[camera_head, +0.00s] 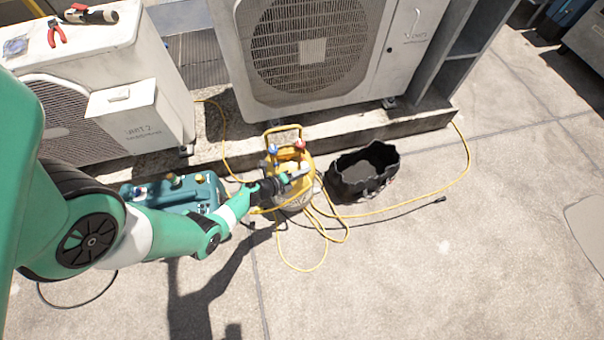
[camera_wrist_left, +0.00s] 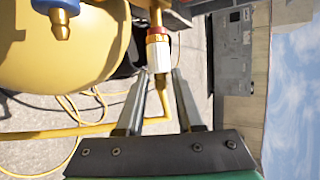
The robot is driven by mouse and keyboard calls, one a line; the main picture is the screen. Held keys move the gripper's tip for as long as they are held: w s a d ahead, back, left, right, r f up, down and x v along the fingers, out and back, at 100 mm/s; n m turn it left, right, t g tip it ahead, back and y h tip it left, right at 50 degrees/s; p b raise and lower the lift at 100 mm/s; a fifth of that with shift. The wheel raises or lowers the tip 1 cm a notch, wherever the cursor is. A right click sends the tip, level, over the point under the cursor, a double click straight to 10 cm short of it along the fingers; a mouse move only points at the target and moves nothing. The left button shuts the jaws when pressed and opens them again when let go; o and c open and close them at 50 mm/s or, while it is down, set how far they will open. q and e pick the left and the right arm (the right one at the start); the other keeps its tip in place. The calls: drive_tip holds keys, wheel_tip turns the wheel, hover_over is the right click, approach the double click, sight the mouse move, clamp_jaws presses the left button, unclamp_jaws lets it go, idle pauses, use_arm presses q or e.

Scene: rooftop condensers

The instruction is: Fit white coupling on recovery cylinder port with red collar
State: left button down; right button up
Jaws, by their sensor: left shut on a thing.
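The yellow recovery cylinder (camera_head: 283,133) stands upright on the roof, with a blue and a red valve knob on top. In the left wrist view its yellow shell (camera_wrist_left: 60,65) fills the left side. The port with the red collar (camera_wrist_left: 158,33) points down the picture there. The white coupling (camera_wrist_left: 158,55) is in line with this port and appears to meet the collar; how deeply it sits cannot be told. My left gripper (camera_wrist_left: 161,76) is shut on the coupling's brass lower end, from which the yellow hose runs. In the head view my left gripper (camera_head: 297,174) is beside the cylinder.
A second port with a blue collar (camera_wrist_left: 60,10) is near the picture's upper left. A black tool bag (camera_head: 362,172) stands right of the cylinder, a teal machine (camera_head: 172,192) left. Condensers (camera_head: 310,50) stand behind. Yellow hose loops (camera_head: 325,238) lie in front. The right foreground is clear.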

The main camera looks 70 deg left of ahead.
use_arm(q)
drive_tip(key=shift+c, duration=2.3)
unclamp_jaws()
drive_tip(key=shift+a, duration=0.2)
drive_tip(key=shift+d, duration=0.1)
drive_tip(key=d, duration=0.7)
drive_tip(key=shift+s+d, duration=0.25)
drive_tip(key=shift+s, duration=0.05)
